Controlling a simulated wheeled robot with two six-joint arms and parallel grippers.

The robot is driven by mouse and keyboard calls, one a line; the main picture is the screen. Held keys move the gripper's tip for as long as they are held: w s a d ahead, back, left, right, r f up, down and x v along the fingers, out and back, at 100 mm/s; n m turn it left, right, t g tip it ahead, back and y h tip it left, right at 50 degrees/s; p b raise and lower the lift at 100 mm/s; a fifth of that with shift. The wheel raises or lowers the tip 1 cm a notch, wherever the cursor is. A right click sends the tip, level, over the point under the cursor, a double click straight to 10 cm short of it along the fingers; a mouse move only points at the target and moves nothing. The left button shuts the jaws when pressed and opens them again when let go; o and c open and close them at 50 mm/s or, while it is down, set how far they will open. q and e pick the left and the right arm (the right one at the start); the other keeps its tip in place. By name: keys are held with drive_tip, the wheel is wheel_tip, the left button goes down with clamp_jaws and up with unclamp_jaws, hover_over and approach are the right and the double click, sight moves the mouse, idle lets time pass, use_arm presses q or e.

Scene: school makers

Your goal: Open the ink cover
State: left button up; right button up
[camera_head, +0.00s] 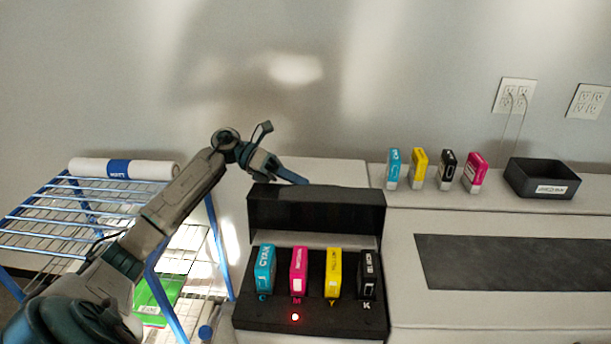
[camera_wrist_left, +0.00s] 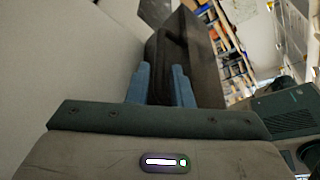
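The black ink cover (camera_head: 315,211) stands raised behind the ink bay (camera_head: 312,318) of the printer. Cyan (camera_head: 265,268), magenta (camera_head: 299,271), yellow (camera_head: 333,273) and black (camera_head: 367,275) cartridges show uncovered in front of it. My right gripper is not in view.
A red light (camera_head: 295,317) glows below the magenta cartridge. Spare cartridges (camera_head: 447,170) and a black bin (camera_head: 542,179) stand on the printer's back ledge at right. A blue wire rack (camera_head: 60,222) with a white roll (camera_head: 90,168) is at left. The wall is close behind.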

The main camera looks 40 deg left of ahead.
use_arm(q)
drive_tip(key=shift+w+d, duration=0.1)
drive_tip(key=shift+d, duration=0.5)
drive_tip(key=shift+w+d+f, duration=0.1)
drive_tip(key=shift+d+f, duration=0.15)
drive_tip(key=shift+f, duration=0.05)
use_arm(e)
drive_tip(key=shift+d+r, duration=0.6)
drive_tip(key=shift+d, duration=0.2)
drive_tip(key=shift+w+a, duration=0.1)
